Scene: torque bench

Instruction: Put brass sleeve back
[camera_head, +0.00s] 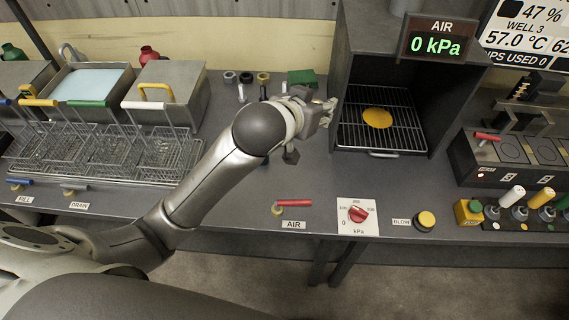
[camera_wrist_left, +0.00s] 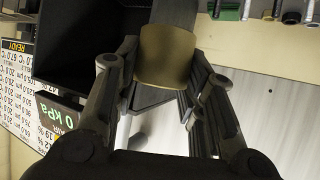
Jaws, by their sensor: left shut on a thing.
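My left gripper (camera_head: 318,108) is above the bench, just left of the open dark cabinet. In the left wrist view its two fingers (camera_wrist_left: 166,72) close on a brass sleeve (camera_wrist_left: 167,52), a short dull-gold cylinder held between the fingertips. In the head view the sleeve is mostly hidden by the gripper, and I cannot make it out clearly. My right gripper is not in view.
The open cabinet (camera_head: 352,70) holds a wire rack with a yellow disc (camera_head: 377,117). A green block (camera_head: 301,77) sits behind the gripper. Wire baskets (camera_head: 115,150) stand at the left. A red-handled AIR lever (camera_head: 293,203) and red-knob dial (camera_head: 357,215) line the front edge.

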